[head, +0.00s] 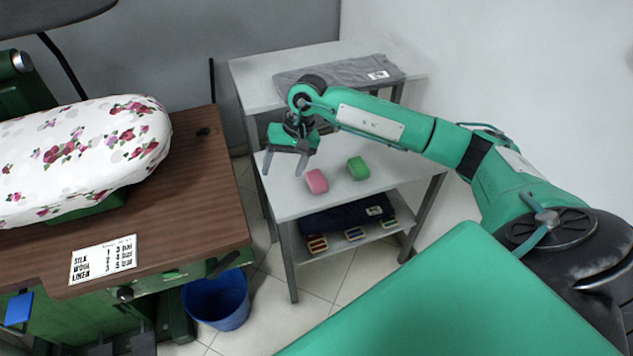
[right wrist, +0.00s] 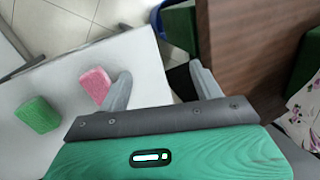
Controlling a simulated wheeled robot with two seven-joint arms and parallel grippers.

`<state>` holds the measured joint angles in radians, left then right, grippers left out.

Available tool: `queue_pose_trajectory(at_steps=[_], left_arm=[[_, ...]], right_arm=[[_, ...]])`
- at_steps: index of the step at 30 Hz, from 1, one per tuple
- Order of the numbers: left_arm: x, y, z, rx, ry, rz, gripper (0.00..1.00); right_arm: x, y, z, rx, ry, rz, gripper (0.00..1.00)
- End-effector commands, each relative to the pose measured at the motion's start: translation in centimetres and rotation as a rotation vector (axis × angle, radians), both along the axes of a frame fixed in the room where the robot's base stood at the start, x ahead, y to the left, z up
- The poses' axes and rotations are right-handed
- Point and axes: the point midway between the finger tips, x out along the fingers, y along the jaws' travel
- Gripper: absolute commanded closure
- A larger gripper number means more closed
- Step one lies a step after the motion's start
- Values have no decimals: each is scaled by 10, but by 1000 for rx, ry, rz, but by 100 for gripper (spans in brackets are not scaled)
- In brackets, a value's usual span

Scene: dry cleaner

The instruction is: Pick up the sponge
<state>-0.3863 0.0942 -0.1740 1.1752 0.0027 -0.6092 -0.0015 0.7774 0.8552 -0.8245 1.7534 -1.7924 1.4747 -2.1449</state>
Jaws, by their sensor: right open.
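Two sponge-like blocks lie on the middle shelf of the grey rack. The pink sponge (head: 317,181) is on the left, and the green sponge (head: 358,168) is a little to its right. In the right wrist view the pink sponge (right wrist: 95,85) is close beside one finger, and the green sponge (right wrist: 37,115) lies farther left. My right gripper (head: 282,168) is open and empty, above the shelf's left edge, to the left of the pink sponge. Its fingers also show in the right wrist view (right wrist: 163,85). My left gripper is not in view.
The grey shelf (head: 300,205) has an upper level with a folded grey cloth (head: 335,73) and a lower level with dark cloth (head: 345,220) and several brushes. A brown table (head: 205,215) with a flowered ironing board (head: 85,155) stands left. A blue bucket (head: 217,300) is on the floor.

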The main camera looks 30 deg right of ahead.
Motion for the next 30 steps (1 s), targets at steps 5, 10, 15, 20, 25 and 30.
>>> queue_pose_trajectory(at_steps=[5, 10, 15, 20, 25, 30], left_arm=[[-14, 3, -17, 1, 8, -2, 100], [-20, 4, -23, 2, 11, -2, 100], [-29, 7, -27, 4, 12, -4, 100], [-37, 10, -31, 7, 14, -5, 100], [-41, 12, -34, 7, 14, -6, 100], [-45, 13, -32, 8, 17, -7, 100]], right_arm=[[6, -73, 15, -274, 7, 102, 34], [6, -97, 15, -359, 26, 132, 34], [4, -97, -15, -360, 33, 134, 34], [5, -97, -45, -359, 29, 133, 34], [6, -97, -63, -359, 27, 134, 34], [6, -97, -76, -357, 30, 134, 34]])
